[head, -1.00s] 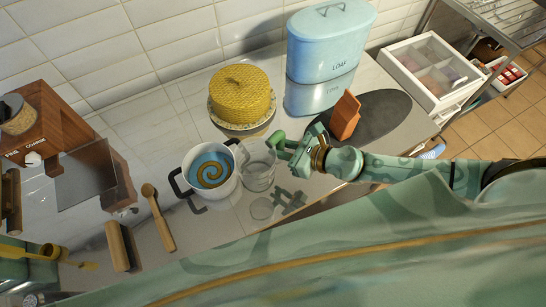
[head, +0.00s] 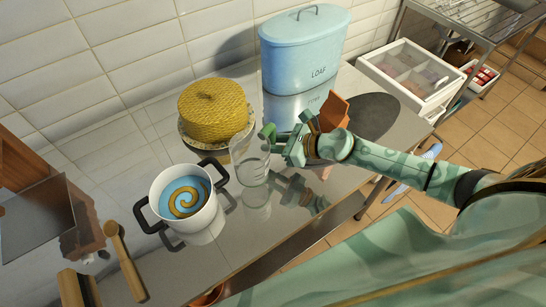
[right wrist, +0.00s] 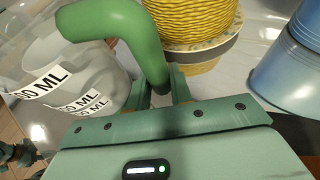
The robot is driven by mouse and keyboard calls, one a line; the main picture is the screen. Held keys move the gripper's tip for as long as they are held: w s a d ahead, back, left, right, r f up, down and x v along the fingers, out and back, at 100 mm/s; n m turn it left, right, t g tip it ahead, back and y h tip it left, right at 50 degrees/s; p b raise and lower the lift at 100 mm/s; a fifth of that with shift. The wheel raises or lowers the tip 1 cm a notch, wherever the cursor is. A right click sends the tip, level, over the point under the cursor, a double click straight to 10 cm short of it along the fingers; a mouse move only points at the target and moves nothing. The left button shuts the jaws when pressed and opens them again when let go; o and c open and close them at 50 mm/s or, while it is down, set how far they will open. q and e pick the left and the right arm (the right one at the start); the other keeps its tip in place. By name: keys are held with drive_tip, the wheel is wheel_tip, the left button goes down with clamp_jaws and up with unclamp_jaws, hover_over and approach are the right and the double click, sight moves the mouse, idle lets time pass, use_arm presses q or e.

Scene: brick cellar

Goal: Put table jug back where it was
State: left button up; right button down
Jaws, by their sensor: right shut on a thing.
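The table jug (head: 249,165) is clear, with a green handle (head: 268,132). My right gripper (head: 284,146) comes in from the right and is shut on the handle. The right wrist view shows the green handle (right wrist: 130,35) between the fingers and the clear jug wall (right wrist: 75,75) with "ML" labels at left.
The white pot (head: 180,222) with a blue and yellow swirl stands front left. A yellow woven cake (head: 214,108) sits behind the jug. A blue loaf tin (head: 303,55) is at the back. An orange-brown block (head: 334,112) on a dark oval board (head: 374,117) is right, near my wrist.

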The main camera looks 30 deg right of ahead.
sight(274, 157)
drive_tip(key=shift+w+d+f+b, duration=0.25)
drive_tip(key=shift+w+f+b, duration=0.15)
drive_tip(key=shift+f, duration=0.2)
drive_tip(key=shift+w+d+f+b, duration=0.25)
drive_tip(key=shift+w+f, duration=0.2)
drive_tip(key=shift+f, duration=0.15)
wheel_tip(274, 157, down, 3)
drive_tip(key=shift+w+d+r+b, duration=0.1)
drive_tip(key=shift+d+r+b, duration=0.05)
drive_tip(key=shift+b, duration=0.55)
drive_tip(key=shift+f, duration=0.3)
drive_tip(key=shift+f, duration=0.1)
drive_tip(key=shift+f+b, duration=0.2)
drive_tip(key=shift+b, duration=0.15)
drive_tip(key=c, duration=1.3)
unclamp_jaws()
drive_tip(key=shift+o, duration=0.2)
drive_tip(key=shift+r, duration=0.1)
drive_tip(key=shift+r, duration=0.1)
